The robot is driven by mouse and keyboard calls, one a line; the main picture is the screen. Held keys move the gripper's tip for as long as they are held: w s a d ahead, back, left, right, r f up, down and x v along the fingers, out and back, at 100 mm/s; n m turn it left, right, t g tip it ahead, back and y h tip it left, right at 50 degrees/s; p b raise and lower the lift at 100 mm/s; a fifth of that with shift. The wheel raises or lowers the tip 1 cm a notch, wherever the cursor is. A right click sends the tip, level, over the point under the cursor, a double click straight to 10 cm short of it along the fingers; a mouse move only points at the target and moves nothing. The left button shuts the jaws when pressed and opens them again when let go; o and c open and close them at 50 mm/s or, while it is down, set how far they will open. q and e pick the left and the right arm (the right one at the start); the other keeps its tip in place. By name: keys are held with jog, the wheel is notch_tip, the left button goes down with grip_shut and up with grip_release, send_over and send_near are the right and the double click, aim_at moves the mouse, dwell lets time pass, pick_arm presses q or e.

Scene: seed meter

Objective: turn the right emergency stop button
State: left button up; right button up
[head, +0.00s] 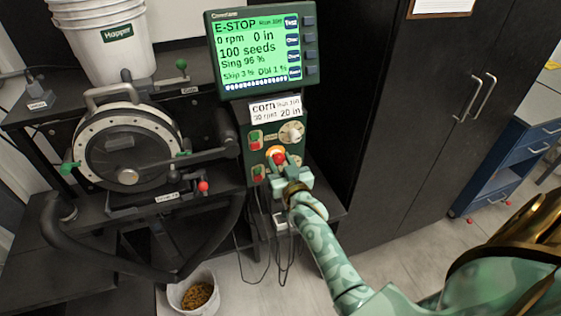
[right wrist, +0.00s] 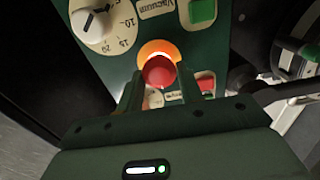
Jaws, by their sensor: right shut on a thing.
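The right emergency stop button is a red knob (head: 277,156) with a glowing orange-yellow ring behind it, on the front of a green control box (head: 261,116). In the right wrist view the red knob (right wrist: 159,71) sits between the two fingers of my right gripper (right wrist: 155,88). My right gripper (head: 283,167) is shut on the knob, and its fingers hide part of the knob's sides. The screen (head: 262,52) above reads E-STOP and 0 rpm. My left gripper is not in view.
A round seed meter (head: 128,150) stands left of the box, with a red-knobbed lever (head: 203,187) below. A vacuum dial (right wrist: 100,20) and green and red buttons share the panel. A white bucket (head: 103,42) stands at back left; a seed bin (head: 194,293) is on the floor.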

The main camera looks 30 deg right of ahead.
jog(key=m+p, duration=0.2)
jog(key=shift+r+m, duration=0.1)
jog(key=shift+m, duration=0.3)
jog(key=shift+s+d+m+p, duration=0.1)
jog(key=shift+m+p, duration=0.75)
jog(key=shift+m, duration=0.65)
jog(key=o, duration=0.9)
jog(key=shift+c, duration=0.2)
jog(key=shift+o, duration=0.4)
jog(key=shift+w, duration=0.2)
jog(key=shift+f, duration=0.2)
jog(key=p+v, duration=0.1)
jog(key=v, duration=1.5)
jog(key=shift+s+p, duration=0.25)
jog(key=shift+p, duration=0.15)
